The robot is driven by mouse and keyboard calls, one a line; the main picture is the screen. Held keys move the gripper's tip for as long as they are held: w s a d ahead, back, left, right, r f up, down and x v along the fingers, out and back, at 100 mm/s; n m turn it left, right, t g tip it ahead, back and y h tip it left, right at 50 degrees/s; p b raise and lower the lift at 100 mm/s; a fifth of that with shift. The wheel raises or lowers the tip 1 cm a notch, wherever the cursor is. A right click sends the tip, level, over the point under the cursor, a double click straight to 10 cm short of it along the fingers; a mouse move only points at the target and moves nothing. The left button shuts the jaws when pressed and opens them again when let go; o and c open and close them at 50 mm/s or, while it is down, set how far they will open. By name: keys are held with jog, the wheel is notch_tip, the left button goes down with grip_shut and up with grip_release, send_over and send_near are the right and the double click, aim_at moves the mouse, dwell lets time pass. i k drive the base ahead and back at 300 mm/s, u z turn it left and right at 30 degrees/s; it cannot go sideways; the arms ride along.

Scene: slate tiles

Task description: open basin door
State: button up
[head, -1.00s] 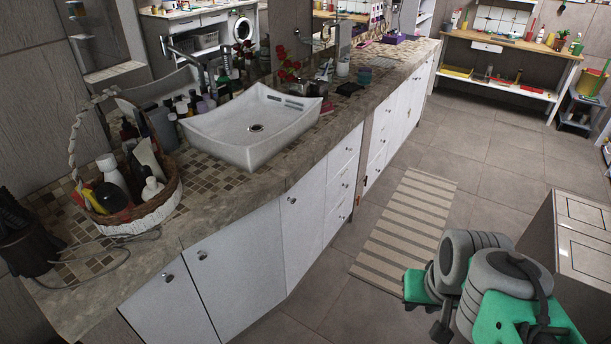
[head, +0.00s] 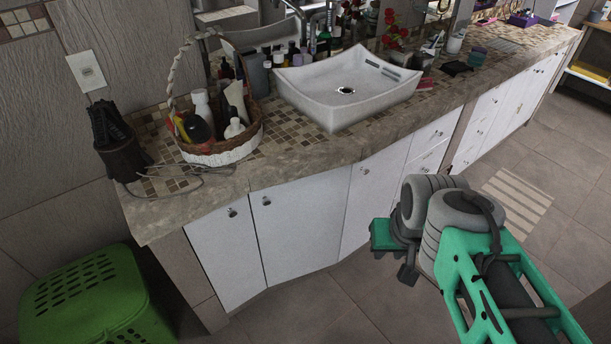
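The white basin (head: 345,92) sits on the stone and mosaic counter. Below it are white cabinet doors with small round knobs, all shut: a left door (head: 226,258), a wide middle door (head: 308,228) and a narrower door (head: 372,195) to its right. My arm, grey and teal, is folded at the lower right, in front of the cabinet and apart from it. My gripper (head: 394,250) seems to be the teal and dark end at the arm's left side. It overlaps the lower right of the doors in the picture, and its fingers are not clear.
A wicker basket (head: 222,150) of bottles and a dark holder (head: 122,158) with a cable stand on the counter's left. A green lidded hamper (head: 85,300) stands on the floor at lower left. A striped mat (head: 515,200) lies at right. Floor before the doors looks clear.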

aim_at(374, 181)
jog(key=u, duration=0.65)
jog(key=i, duration=1)
